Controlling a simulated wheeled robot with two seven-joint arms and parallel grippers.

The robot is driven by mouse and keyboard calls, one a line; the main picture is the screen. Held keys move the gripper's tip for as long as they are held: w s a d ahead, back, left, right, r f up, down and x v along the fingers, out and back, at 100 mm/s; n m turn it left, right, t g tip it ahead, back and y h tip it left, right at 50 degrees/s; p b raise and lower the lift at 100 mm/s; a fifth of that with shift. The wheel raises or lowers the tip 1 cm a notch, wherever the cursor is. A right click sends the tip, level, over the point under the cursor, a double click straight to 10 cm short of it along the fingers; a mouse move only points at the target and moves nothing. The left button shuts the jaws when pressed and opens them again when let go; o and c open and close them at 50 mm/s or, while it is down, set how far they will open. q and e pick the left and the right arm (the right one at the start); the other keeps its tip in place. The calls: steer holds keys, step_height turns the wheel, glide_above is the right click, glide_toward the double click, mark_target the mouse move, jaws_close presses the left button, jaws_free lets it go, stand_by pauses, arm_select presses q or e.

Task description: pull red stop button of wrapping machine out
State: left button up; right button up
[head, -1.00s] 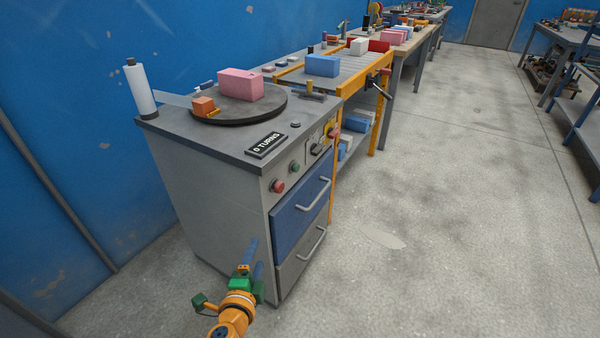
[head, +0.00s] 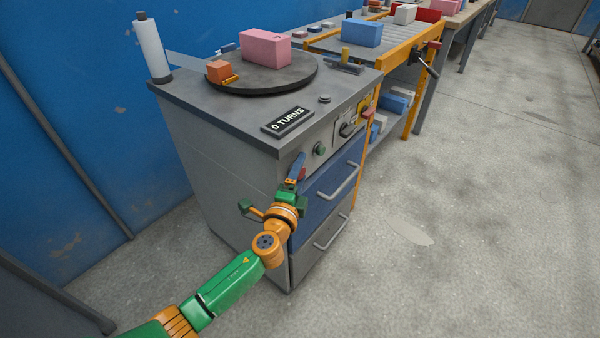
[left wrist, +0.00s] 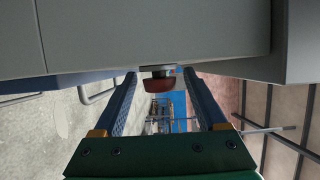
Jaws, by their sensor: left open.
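The wrapping machine (head: 215,150) is a grey cabinet with a dark top. Its red stop button (head: 302,174) is on the upper front panel, partly covered by my left gripper (head: 297,168). In the left wrist view the red button (left wrist: 160,85) sticks out from the grey panel on a short stem. The left gripper (left wrist: 160,76) is open, with one blue finger on each side of the button. Gaps show between the button and both fingers in that view. My right gripper is not in view.
A green button (head: 319,149) and a dark knob (head: 346,129) sit right of the red button. Below are a blue drawer (head: 322,195) and a grey drawer with handles. A turntable (head: 285,80) carries a pink box (head: 266,48). Open floor (head: 450,200) lies to the right.

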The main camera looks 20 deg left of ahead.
arm_select(q)
jaws_close()
stand_by(0.5)
stand_by(0.6)
